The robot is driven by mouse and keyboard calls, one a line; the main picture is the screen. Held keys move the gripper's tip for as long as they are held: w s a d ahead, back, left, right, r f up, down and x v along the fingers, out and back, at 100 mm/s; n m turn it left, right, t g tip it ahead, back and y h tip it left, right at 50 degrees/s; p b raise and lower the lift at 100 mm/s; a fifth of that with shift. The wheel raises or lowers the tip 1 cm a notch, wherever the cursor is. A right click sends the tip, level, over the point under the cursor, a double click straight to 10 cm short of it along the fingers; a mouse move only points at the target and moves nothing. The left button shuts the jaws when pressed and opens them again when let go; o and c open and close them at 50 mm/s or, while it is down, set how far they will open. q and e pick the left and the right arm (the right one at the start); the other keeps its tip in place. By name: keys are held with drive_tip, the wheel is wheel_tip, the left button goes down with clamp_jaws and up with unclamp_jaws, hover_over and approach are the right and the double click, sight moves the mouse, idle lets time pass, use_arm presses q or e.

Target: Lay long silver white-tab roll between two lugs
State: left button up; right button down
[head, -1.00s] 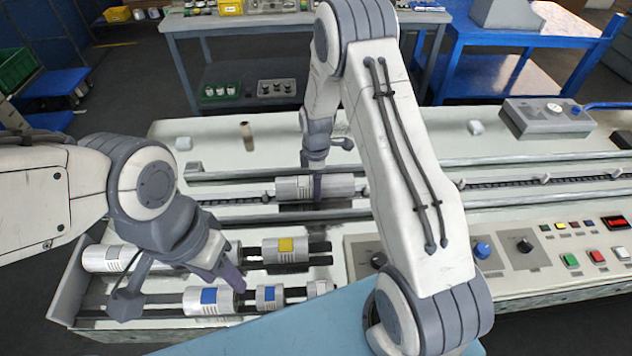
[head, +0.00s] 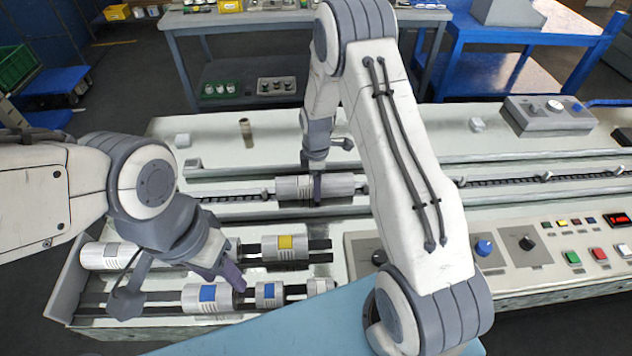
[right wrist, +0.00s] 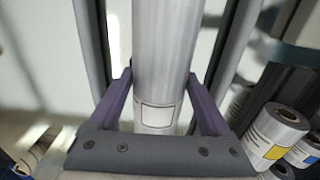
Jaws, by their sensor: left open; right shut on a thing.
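The long silver roll (head: 295,188) lies along the chain channel (head: 230,196) in the head view, low between the rails. A small lug (head: 266,193) shows close to its left end; the right end is near my arm. My right gripper (head: 317,187) is shut on the roll about its middle, from above. In the right wrist view the roll (right wrist: 165,50) runs between the purple fingers (right wrist: 163,104), with a white tab (right wrist: 157,117) facing up. My left gripper (head: 182,291) is open over the front rack, its fingers spread around the rolls there, apparently holding nothing.
The rack holds a white-tab roll (head: 103,256), a yellow-tab roll (head: 285,247), blue-tab rolls (head: 207,298) and a small roll (head: 320,287). More lugs (head: 462,182) stand along the chain at right. A control panel (head: 530,250) is at front right.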

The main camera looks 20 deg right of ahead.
unclamp_jaws()
wheel_tip(320, 180, up, 11)
drive_tip(key=shift+f+b, duration=0.2)
drive_tip(key=shift+b, duration=0.6)
